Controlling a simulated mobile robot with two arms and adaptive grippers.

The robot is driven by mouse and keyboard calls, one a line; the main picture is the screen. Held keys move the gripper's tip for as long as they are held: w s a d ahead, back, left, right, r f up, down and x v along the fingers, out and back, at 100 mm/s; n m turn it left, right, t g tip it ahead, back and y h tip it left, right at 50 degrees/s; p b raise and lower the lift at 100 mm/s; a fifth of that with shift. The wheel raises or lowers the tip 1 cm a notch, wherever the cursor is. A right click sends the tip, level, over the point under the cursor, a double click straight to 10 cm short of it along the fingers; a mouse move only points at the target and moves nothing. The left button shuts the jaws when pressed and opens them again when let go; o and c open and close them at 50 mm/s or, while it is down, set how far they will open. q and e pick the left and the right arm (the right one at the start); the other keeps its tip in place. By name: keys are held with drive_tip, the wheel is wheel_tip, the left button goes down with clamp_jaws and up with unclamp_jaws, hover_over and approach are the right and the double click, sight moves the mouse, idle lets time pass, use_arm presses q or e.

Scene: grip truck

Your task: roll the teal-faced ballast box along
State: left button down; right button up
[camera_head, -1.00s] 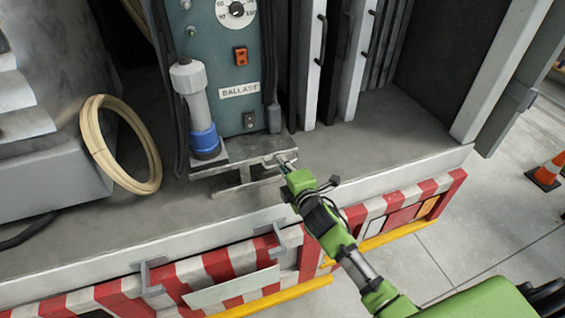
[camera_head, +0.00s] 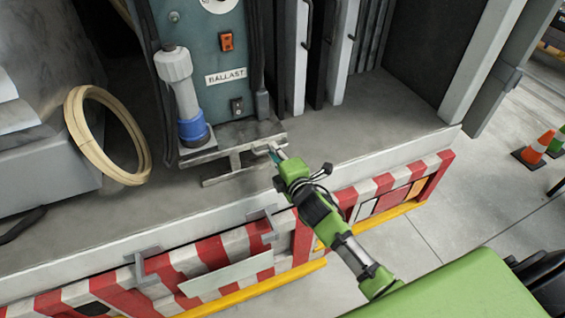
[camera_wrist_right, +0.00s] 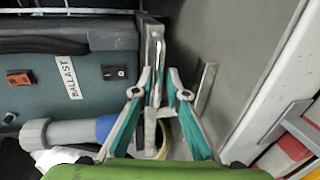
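The ballast box (camera_head: 205,50) has a teal face with an orange switch and a BALLAST label. It stands upright on the truck's grey deck, at upper left of centre in the head view; its top is cut off. A metal bracket (camera_head: 226,142) juts from its foot. My right gripper (camera_head: 276,154) is at the bracket's right end. In the right wrist view, the gripper's two fingers (camera_wrist_right: 160,76) are apart, with a metal bar of the bracket (camera_wrist_right: 155,48) showing between them. Contact is unclear. My left gripper is not in view.
A grey pipe with a blue collar (camera_head: 192,128) stands before the box. Grey door panels (camera_head: 340,60) stand right of the box. A red-white striped edge (camera_head: 215,262) borders the deck. Cones (camera_head: 538,147) stand far right.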

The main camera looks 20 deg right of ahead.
drive_tip(key=v, duration=1)
drive_tip(key=shift+s, duration=0.35)
drive_tip(key=s+d+f+m+g+b, duration=0.1)
drive_tip(key=s+f+m+g, duration=0.3)
drive_tip(key=f, duration=0.8)
drive_tip(key=s+d+f+m+g+b, duration=0.1)
drive_tip(key=s+f, duration=0.4)
drive_tip(key=f, duration=0.8)
drive_tip(key=s+f+m+g+b, duration=0.1)
drive_tip(key=s+f+m+g, duration=0.3)
drive_tip(key=f, duration=0.8)
drive_tip(key=s+f+m+g, duration=0.2)
drive_tip(key=s+f, duration=0.5)
drive_tip(key=s, duration=0.4)
drive_tip(key=s+f+m+g+b, duration=0.1)
drive_tip(key=s+f+m, duration=0.1)
drive_tip(key=s+f, duration=0.4)
drive_tip(key=s+f+m+g+b, duration=0.1)
drive_tip(key=s+f, duration=0.6)
drive_tip(key=s, duration=0.8)
drive_tip(key=shift+s+d+f+m+g+h, duration=0.25)
drive_tip(key=shift+s+f+m+g+h, duration=0.1)
drive_tip(key=shift+m+g, duration=0.55)
drive_tip(key=shift+w, duration=0.1)
